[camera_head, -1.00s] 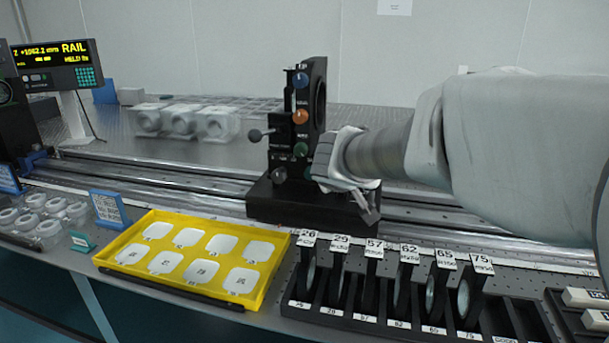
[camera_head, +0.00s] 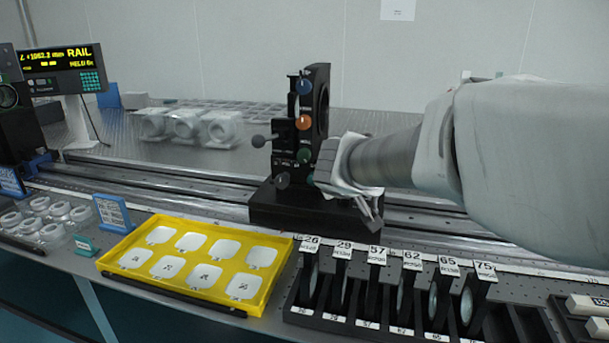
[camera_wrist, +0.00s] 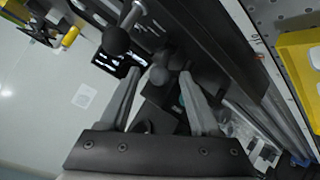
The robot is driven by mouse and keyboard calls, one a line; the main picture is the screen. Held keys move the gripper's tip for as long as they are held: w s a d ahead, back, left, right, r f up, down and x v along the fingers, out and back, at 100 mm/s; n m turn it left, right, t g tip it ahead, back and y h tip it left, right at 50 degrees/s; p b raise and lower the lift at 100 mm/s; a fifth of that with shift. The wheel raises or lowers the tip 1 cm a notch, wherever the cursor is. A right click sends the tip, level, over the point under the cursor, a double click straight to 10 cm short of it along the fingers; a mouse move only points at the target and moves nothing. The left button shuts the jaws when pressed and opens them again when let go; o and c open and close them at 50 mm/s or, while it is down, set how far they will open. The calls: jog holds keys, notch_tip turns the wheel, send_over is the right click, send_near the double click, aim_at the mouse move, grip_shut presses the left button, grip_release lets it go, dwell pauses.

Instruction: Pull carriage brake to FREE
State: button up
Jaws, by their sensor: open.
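The black carriage (camera_head: 318,208) stands on the rail with an upright holder that has blue, orange, green and dark knobs. A dark ball-ended lever (camera_head: 259,141) sticks out from its left side. I cannot tell which part is the brake. My gripper (camera_head: 372,218) is at the carriage's right side, its fingers angled down beside the base. In the wrist view my gripper (camera_wrist: 160,76) has its two fingers apart, with a small dark knob (camera_wrist: 160,75) appearing between the tips; contact cannot be told. A larger dark ball on a metal stem (camera_wrist: 116,41) lies beyond the left finger.
A yellow tray (camera_head: 112,262) with white pads lies in front of the rail. A black rack (camera_head: 345,318) of numbered lens holders stands close below my gripper. A rail display (camera_head: 62,68) is at the far left. The rail left of the carriage (camera_head: 180,192) is clear.

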jog(key=p+v, duration=0.5)
jog(key=v, duration=1.1)
jog(key=shift+s+r, duration=0.15)
jog(key=shift+s, duration=0.15)
jog(key=s+d+f+m+g+y, duration=0.1)
jog(key=s+d+f+m+g, duration=0.2)
jog(key=s, duration=0.4)
jog(key=s+d+f+m+g+y, duration=0.1)
jog(key=s+d+f+g, duration=0.1)
jog(key=s+d+f, duration=0.3)
notch_tip(320, 180, up, 21)
jog(key=s+a+p, duration=0.2)
jog(key=p, duration=2.1)
jog(key=shift+s+r+g, duration=0.2)
jog(key=shift+s+g, duration=0.1)
